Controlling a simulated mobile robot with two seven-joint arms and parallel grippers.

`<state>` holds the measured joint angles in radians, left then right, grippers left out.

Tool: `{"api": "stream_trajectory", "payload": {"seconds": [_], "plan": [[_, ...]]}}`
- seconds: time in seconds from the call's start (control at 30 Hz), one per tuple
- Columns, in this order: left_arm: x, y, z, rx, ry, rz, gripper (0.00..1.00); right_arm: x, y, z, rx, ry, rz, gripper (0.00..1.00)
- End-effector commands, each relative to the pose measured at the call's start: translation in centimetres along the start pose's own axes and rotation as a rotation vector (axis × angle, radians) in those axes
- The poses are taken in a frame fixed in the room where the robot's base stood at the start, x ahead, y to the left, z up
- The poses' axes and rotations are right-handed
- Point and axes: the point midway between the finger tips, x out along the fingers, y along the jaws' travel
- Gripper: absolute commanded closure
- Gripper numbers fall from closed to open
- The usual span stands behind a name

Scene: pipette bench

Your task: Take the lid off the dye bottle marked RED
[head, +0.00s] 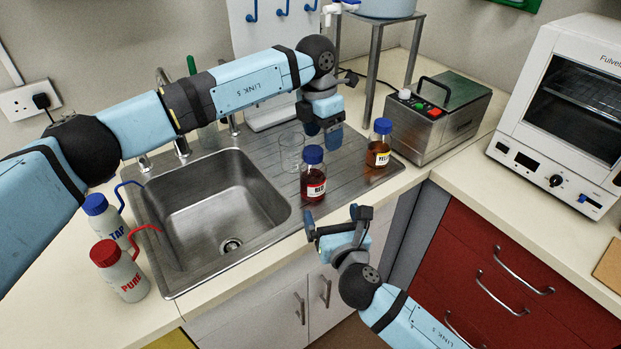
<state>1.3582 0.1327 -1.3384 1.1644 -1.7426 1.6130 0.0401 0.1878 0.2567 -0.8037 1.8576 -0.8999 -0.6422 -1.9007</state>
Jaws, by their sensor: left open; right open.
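The dye bottle marked RED (314,187) stands upright on the ribbed steel drainboard, right of the sink basin. Its blue lid (313,155) is on it. My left gripper (323,130) is above and just behind the lid in the picture, pointing down and open. I cannot tell how far it is from the lid. My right gripper (334,218) is open and empty in front of the RED bottle, near the counter's front edge.
A clear glass beaker (291,152) stands just left of the RED bottle. The sink basin (215,215) is empty. Wash bottles marked TAP (108,222) and PURE (121,275) stand at left. A steel bath (440,118) and a white oven (560,110) stand at right.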

Motion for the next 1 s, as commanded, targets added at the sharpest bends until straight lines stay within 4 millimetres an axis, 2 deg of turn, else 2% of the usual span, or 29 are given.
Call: {"api": "stream_trajectory", "payload": {"seconds": [0.1, 0.27, 0.8, 1.0], "plan": [[-1.6, 1.8, -0.4, -0.015, 0.043, 0.088, 0.31, 0.4, 0.2, 0.3, -0.068, -0.020, 0.002, 0.03], [-2.1, 2.3, -0.6, -0.020, 0.056, 0.111, 0.31, 1.5, 0.2, 0.6, -0.089, -0.026, 0.001, 0.03], [-2.1, 2.2, -0.5, -0.018, 0.053, 0.106, 0.31, 11.4, 0.3, 0.8, -0.083, -0.024, 0.000, 0.03], [-2.0, 2.2, -0.5, -0.018, 0.053, 0.106, 0.31, 13.6, 0.3, 0.8, -0.084, -0.024, 0.001, 0.03]]}}
